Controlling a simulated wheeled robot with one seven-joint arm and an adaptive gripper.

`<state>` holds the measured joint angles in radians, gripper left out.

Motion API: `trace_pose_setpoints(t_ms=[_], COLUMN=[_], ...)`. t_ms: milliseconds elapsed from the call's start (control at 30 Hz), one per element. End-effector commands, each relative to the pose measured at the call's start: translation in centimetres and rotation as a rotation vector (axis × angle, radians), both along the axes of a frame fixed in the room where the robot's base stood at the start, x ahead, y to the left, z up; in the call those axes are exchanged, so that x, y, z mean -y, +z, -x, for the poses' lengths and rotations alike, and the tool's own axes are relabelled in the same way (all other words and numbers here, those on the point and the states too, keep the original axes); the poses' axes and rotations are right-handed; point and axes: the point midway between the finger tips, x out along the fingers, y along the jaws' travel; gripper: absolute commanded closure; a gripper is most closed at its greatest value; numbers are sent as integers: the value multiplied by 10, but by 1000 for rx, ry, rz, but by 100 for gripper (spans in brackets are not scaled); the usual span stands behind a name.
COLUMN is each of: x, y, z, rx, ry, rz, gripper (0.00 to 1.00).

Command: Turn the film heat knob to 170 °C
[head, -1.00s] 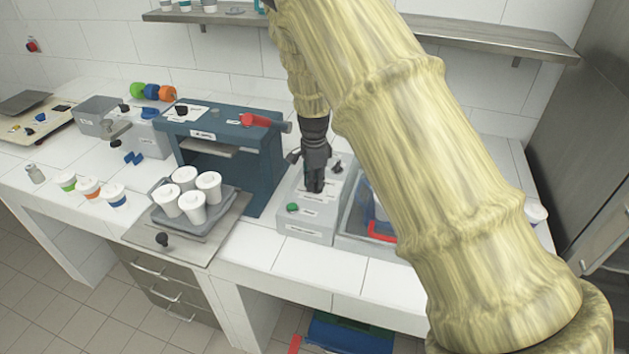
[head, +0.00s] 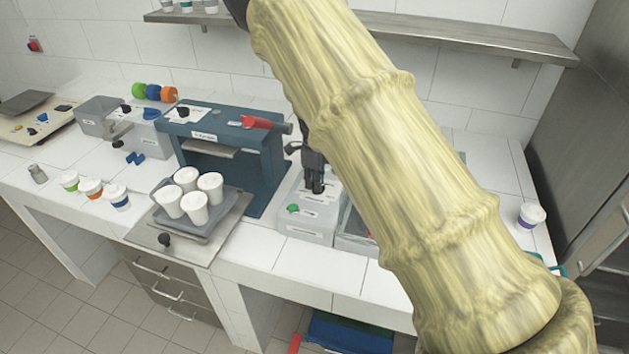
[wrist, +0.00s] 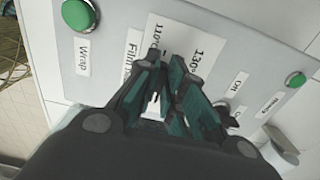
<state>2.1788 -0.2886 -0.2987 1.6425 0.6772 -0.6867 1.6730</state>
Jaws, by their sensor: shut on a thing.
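The film heat knob is hidden between the fingers of my gripper (wrist: 168,85), which is shut on it. In the wrist view, the grey control box (wrist: 205,20) carries a label reading 110° and 130° (wrist: 185,40) beside the fingers, and a partly covered label starting "Film" (wrist: 132,55). The knob's pointer and the 170 °C mark cannot be seen. In the head view, my gripper (head: 315,188) points down onto the top of the control box (head: 306,228); my arm covers the box's right side.
A lidded cup (head: 531,214) stands far right.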

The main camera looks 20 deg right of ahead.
Motion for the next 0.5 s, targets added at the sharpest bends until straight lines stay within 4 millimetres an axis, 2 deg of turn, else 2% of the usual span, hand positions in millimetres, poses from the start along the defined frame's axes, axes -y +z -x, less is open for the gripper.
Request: trace_pose_setpoints(t_ms=[467, 500], x=[0, 0], y=[3, 3], z=[-3, -3], rx=[7, 7], ry=[-12, -11], rz=[1, 1], gripper=[100, 82])
